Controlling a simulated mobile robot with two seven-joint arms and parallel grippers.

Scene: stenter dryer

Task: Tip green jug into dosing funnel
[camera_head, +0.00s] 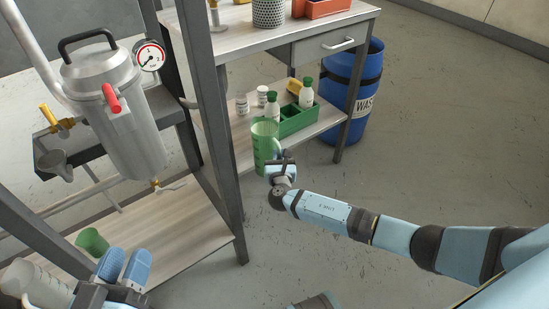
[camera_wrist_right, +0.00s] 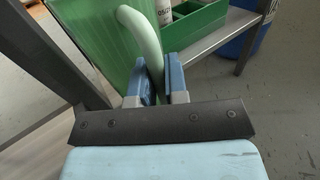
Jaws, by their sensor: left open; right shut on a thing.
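The translucent green jug (camera_head: 266,146) is held upright in the air, in front of the lower bench shelf. My right gripper (camera_head: 281,162) is shut on its handle. In the right wrist view the pale green handle (camera_wrist_right: 149,45) passes between the blue fingers (camera_wrist_right: 164,80), and the jug body (camera_wrist_right: 92,45) fills the upper left. The jug's contents cannot be made out. A small grey funnel (camera_head: 55,160), likely the dosing funnel, sits at the left by the steel vessel, well apart from the jug. My left gripper (camera_head: 124,265) is open and empty at the lower left.
A grey post (camera_head: 212,110) stands between jug and funnel. The steel vessel (camera_head: 120,115) has a gauge (camera_head: 149,56). A green cup (camera_head: 92,240) is on the low left shelf. A green crate (camera_head: 297,122) with bottles and a blue waste drum (camera_head: 352,100) are behind.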

